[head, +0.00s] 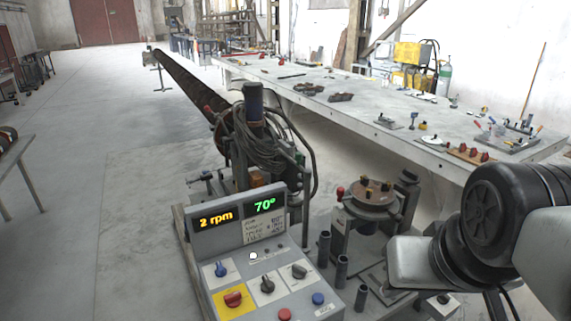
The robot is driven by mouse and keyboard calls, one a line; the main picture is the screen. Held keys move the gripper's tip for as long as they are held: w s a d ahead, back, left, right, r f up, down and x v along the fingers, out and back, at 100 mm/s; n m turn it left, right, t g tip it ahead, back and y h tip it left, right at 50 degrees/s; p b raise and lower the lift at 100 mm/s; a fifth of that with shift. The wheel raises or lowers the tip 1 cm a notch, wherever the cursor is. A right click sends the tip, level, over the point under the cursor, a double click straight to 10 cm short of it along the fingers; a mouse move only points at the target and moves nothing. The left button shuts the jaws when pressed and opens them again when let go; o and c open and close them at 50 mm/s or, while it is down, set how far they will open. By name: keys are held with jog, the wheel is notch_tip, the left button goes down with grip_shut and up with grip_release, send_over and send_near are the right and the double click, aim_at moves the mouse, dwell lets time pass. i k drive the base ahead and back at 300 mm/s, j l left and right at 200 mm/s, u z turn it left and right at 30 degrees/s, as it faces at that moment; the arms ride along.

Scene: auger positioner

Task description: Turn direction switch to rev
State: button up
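The control panel (250,254) stands low in the middle, with a display reading 2 rpm in orange and 70° in green. Its sloped face carries a blue knob (221,268), a black knob (267,284), a grey knob (299,271) and a large red knob (233,298) on a yellow plate. A red button (284,314) and a blue button (318,298) sit near its front edge. The labels are too small to read, so I cannot tell which knob is the direction switch. My arm enters at the right, apart from the panel; I cannot make out its gripper fingers.
A round positioner table (372,194) and upright dark tubes (342,270) stand between panel and arm. Coiled cables (255,140) hang behind the panel, with a long auger (190,84) beyond. A long workbench (360,105) with tools runs along the right.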

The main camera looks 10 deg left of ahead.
aim_at(266, 287)
jog(key=u, duration=0.75)
jog(key=j, duration=0.25)
jog(key=i+j, duration=0.2)
jog(key=j, duration=0.25)
